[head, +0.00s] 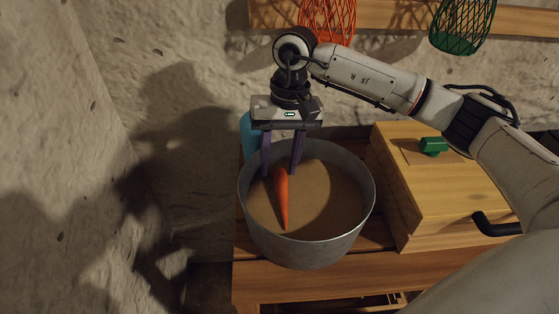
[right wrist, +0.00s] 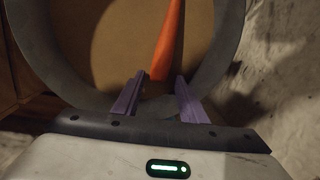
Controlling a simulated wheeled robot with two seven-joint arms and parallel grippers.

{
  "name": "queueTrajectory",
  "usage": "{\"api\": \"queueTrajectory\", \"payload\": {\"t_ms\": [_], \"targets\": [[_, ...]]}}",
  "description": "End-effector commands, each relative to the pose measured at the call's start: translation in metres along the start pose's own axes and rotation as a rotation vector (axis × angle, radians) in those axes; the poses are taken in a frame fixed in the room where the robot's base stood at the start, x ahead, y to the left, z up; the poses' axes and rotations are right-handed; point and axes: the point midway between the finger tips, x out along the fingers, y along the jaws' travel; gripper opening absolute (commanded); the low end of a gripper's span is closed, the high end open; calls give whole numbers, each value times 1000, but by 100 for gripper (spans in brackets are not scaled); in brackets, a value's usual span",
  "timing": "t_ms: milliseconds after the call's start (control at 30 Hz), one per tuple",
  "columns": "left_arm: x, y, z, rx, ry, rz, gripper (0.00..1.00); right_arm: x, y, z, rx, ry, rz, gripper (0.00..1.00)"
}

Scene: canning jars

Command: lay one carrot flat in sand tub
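One orange carrot (head: 281,198) lies in the sand tub (head: 308,251), a round grey metal tub with brown sand. Its thick end is toward the back and its tip toward the front. My right gripper (head: 280,174) reaches down into the tub from above, its purple fingers spread apart near the carrot's thick end. In the right wrist view the carrot (right wrist: 169,40) shows beyond the fingers, with its thick end just past the open gap of the right gripper (right wrist: 158,98). The fingers do not appear to touch it. My left gripper is not in view.
The tub stands on a wooden bench (head: 290,278). A wooden box (head: 455,190) with a green knob (head: 433,146) stands to its right. A blue object (head: 247,135) is partly hidden behind the tub. Red (head: 328,22) and green (head: 462,25) wire baskets hang above at the wall.

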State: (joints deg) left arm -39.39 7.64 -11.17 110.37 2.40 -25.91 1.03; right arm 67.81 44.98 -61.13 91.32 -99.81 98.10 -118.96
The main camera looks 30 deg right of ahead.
Motion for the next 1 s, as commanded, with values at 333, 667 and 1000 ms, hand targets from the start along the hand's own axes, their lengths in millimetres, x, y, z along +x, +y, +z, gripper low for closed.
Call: {"api": "queueTrajectory", "payload": {"t_ms": [333,667,1000], "targets": [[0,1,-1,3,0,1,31,2,6,0,9,-6,17,43],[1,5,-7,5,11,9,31,-64,1,-1,4,2,6,43],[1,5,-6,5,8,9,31,-103,-1,0,1,1,2,43]]}}
